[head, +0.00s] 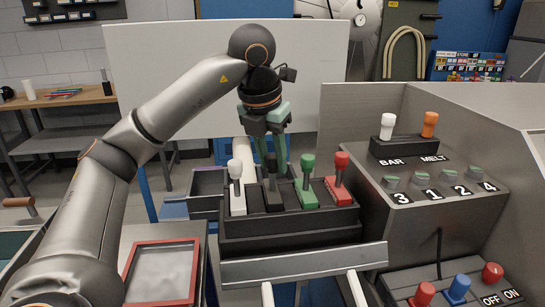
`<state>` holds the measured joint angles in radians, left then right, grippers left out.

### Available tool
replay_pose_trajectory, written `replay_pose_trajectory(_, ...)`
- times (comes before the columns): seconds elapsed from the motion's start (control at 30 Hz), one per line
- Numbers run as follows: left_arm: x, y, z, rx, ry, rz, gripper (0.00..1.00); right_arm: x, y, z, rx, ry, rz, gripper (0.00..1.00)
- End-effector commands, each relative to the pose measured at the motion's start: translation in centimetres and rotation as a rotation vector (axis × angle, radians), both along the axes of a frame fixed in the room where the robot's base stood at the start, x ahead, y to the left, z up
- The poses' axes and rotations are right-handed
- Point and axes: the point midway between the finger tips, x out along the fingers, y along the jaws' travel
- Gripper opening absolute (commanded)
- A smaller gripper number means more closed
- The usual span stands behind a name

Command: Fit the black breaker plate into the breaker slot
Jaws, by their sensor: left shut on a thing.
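My left gripper (271,160) comes down from above with its greenish fingers shut on the handle of the black breaker plate (273,200). The black plate stands upright in a row in the dark box (290,224), between a white-handled plate (237,200) on its left and a green-handled plate (305,195) on its right. A red-handled plate (339,192) is at the right end. I cannot tell from this view how deep the black plate sits. The breaker slot cannot be clearly made out. My right gripper is not in view.
A grey console (470,215) at right carries white and orange levers (429,124), numbered knobs and a lower switch panel. A metal rail (305,265) crosses in front of the box. A red-framed tray (162,272) is at lower left. A small dark bin (206,190) stands left of the box.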

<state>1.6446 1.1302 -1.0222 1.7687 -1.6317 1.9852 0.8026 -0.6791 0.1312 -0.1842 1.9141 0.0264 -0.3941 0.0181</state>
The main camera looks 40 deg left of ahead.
Motion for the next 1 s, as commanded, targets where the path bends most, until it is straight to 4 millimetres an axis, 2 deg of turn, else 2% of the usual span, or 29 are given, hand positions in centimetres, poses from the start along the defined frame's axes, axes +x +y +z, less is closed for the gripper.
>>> replay_pose_trajectory(0.2,0.0,0.0,-0.4,-0.001,-0.005,0.000,0.00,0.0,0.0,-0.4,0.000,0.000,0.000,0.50)
replay_pose_trajectory(0.23,0.0,0.0,-0.4,-0.001,-0.005,0.000,0.35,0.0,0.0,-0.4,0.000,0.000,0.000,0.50)
replay_pose_trajectory(0.53,0.0,0.0,-0.4,-0.001,-0.002,0.000,0.69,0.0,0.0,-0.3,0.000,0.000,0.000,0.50)
replay_pose_trajectory(0.83,-0.1,0.0,-0.3,0.001,0.003,-0.001,0.69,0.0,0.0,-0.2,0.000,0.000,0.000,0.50)
replay_pose_trajectory(1.0,-0.6,-0.1,2.0,0.000,-0.002,-0.001,0.69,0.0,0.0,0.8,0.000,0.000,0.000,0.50)
